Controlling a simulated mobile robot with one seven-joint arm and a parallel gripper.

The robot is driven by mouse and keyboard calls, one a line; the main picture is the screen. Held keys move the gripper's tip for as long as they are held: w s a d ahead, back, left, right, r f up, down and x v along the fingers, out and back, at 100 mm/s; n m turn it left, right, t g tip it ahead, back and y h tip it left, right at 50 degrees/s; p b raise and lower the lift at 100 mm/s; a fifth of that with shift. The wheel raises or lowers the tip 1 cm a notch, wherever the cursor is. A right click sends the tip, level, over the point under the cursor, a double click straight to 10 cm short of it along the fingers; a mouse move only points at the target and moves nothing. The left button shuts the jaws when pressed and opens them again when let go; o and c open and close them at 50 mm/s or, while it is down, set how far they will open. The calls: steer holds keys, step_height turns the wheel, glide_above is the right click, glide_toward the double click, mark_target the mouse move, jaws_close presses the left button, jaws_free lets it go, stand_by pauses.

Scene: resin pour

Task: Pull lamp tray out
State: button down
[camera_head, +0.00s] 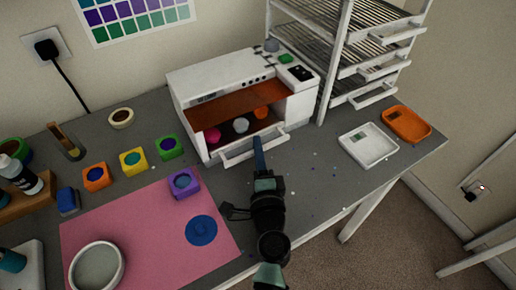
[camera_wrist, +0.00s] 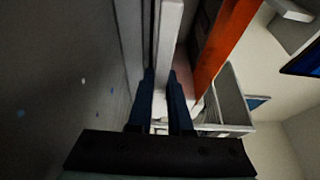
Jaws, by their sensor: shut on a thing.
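The lamp (camera_head: 215,80) is a white box with an orange front window, standing at the back of the table. Its tray (camera_head: 232,156) has a white front bar low on the lamp's front. Pink (camera_head: 213,135), white (camera_head: 241,125) and orange (camera_head: 260,113) round pieces show inside the lamp. My gripper (camera_head: 258,143) reaches the tray's front bar from the front. In the wrist view my gripper (camera_wrist: 162,92) has its two blue fingers on either side of the white bar (camera_wrist: 168,45), shut on it. The fingertips' contact is partly hidden in the head view.
A white wire rack (camera_head: 350,70) stands right of the lamp. A pink mat (camera_head: 140,225) with a purple mould (camera_head: 184,190) lies left of my arm. Grey table before the lamp is mostly clear.

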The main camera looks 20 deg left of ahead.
steer(key=s+d+b, duration=0.1)
steer(key=s+d, duration=0.1)
steer(key=d, duration=0.1)
steer(key=s+d+b, duration=0.1)
steer(key=s+d, duration=0.2)
steer(key=d, duration=0.1)
steer(key=s+d+b, duration=0.1)
steer(key=s+d, duration=0.1)
steer(key=d, duration=0.1)
steer(key=shift+s+d+f, duration=0.1)
steer(key=shift+s+d, duration=0.05)
steer(key=shift+s, duration=0.25)
steer(key=shift+s+d, duration=0.15)
steer(key=shift+s, duration=0.05)
steer(key=c, duration=0.8)
jaws_free()
steer(key=shift+c, duration=0.2)
steer(key=b+v, duration=0.3)
steer(key=v, duration=0.9)
steer(key=shift+s+d, duration=0.25)
steer(key=shift+s, duration=0.1)
